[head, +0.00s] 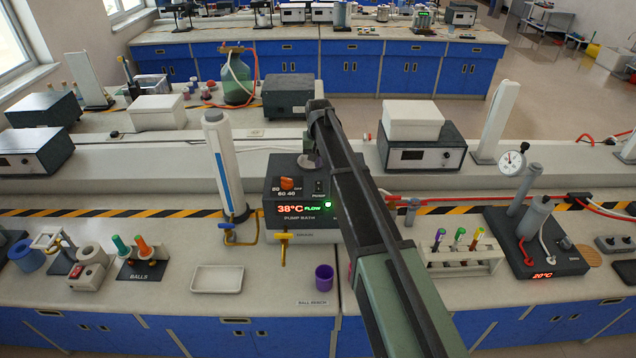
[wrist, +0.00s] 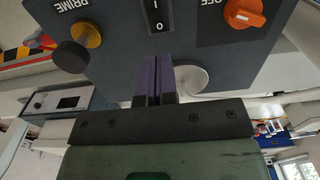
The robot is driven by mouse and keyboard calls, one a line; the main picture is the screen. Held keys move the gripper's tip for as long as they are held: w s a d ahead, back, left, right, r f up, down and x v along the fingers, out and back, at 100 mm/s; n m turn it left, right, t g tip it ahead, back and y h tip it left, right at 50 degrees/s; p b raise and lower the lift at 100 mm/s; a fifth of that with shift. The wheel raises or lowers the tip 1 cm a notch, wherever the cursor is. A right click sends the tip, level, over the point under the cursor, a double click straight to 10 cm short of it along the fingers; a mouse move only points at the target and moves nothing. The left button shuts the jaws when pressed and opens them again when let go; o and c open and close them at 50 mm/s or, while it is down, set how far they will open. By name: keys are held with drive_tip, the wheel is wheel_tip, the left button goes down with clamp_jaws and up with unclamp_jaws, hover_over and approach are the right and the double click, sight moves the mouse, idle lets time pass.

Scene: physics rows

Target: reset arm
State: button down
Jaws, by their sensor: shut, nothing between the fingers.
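My gripper (wrist: 158,62) is shut and empty in the wrist view, its two dark purple fingers side by side. In the head view my arm reaches up from the lower right across the bench, and the gripper is mostly hidden there. The pump bath (head: 285,191) reads 38°C with FLOW lit green. Its orange knob (head: 287,183) also shows in the wrist view (wrist: 245,14).
A tall white cylinder (head: 224,165) stands left of the pump bath, with brass valves at its foot. A white tray (head: 217,279) and purple cup (head: 324,277) sit in front. A tube rack (head: 464,262) and a gauge device (head: 535,250) are on the right. Bench space before the tray is clear.

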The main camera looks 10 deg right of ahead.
drive_tip(key=s+f+b, duration=0.3)
drive_tip(key=s, duration=0.9)
drive_tip(key=s+f+n+b, duration=0.1)
drive_tip(key=s+f+b, duration=0.2)
drive_tip(key=s, duration=0.9)
drive_tip(key=s+f+n+b, duration=0.1)
drive_tip(key=s+f+b, duration=0.3)
drive_tip(key=s, duration=0.8)
drive_tip(key=shift+s, duration=0.3)
